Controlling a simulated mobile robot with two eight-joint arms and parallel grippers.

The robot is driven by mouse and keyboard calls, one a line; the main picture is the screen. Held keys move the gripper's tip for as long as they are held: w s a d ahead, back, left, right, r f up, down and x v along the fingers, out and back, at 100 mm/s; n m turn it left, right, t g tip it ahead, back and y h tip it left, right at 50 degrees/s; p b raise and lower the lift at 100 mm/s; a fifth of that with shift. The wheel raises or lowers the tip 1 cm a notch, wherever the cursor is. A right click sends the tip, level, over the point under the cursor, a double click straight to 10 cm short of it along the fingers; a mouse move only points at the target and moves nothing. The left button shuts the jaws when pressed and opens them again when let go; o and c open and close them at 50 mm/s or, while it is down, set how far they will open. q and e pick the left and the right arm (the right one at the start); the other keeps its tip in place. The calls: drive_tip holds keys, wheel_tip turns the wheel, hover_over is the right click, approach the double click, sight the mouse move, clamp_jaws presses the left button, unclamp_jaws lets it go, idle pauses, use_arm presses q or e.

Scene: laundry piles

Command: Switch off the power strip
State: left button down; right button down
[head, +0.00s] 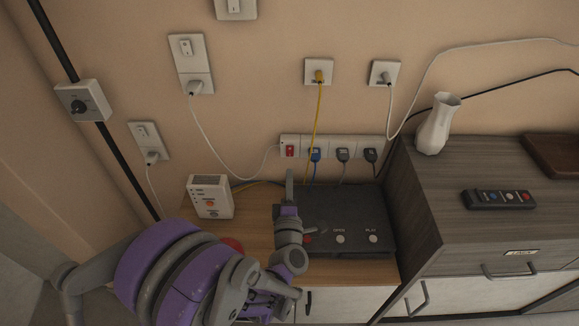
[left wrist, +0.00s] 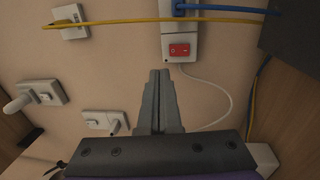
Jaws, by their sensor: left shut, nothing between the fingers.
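The white power strip (head: 330,150) is on the wall behind the low wooden surface, with several plugs in it. Its red switch (head: 290,150) is at the strip's left end. My left gripper (head: 290,178) is shut and empty, its fingertips just below the red switch in the head view. In the left wrist view the shut fingers (left wrist: 159,75) point up, below and left of the red switch (left wrist: 180,50) on the strip (left wrist: 180,25). A visible gap separates them in that picture; whether they touch cannot be told from the head view. My right gripper is not in view.
A black box with buttons (head: 350,215) stands right of my gripper, and a white device (head: 210,197) stands left. A yellow cable (head: 318,115) and white cord (head: 225,165) hang nearby. A white vase (head: 437,125) and remote (head: 498,199) are on the cabinet.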

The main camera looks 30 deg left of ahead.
use_arm(q)
drive_tip(key=shift+s+d+r, duration=0.15)
drive_tip(key=shift+s+d, duration=0.4)
drive_tip(key=shift+s, duration=0.3)
drive_tip(key=shift+s+d+r, duration=0.15)
drive_tip(key=shift+s+d, duration=0.35)
drive_tip(key=shift+s, duration=0.3)
